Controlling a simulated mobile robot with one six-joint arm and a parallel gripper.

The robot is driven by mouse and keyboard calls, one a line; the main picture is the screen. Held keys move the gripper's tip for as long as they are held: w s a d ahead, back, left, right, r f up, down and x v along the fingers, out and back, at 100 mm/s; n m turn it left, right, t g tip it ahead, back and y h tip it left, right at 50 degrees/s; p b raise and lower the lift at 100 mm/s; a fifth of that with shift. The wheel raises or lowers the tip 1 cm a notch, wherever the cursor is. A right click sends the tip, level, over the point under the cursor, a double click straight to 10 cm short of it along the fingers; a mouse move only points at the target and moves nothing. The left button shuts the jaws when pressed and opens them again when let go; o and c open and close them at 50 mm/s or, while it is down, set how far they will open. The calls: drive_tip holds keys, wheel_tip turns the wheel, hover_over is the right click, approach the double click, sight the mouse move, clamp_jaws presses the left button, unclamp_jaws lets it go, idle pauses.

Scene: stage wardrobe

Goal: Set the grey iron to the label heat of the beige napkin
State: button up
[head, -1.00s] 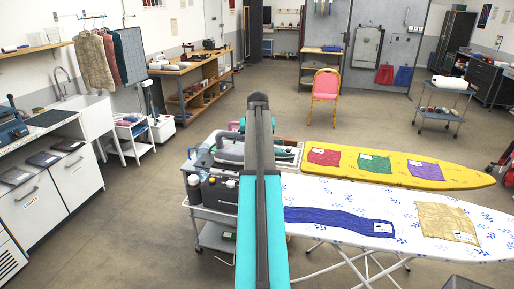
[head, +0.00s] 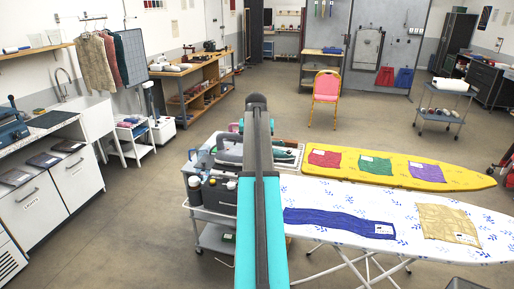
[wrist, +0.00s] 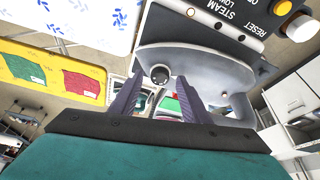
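The grey iron (head: 228,158) stands on the cart left of the ironing boards, partly hidden by my arm in the head view. In the wrist view its pale grey body (wrist: 195,58) is close, with a round dark dial (wrist: 160,74) on it. My gripper (wrist: 159,80) is open, its two purple-grey fingers on either side of the dial. I cannot tell whether they touch it, nor read the dial setting. The beige napkin (head: 440,217) lies flat on the white board at the right; its small white label (head: 467,239) is too small to read.
A black panel (wrist: 222,22) with STEAM and RESET lettering and a yellow button is close above the iron. The white patterned board (head: 350,198) holds a blue cloth. The yellow board (head: 452,180) behind holds red, green and purple cloths. Open floor lies behind.

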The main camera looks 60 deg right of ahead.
drive_tip(key=shift+r, duration=0.1)
drive_tip(key=b+v, duration=0.4)
drive_tip(key=v, duration=0.9)
drive_tip(key=shift+r, duration=0.35)
idle(0.7)
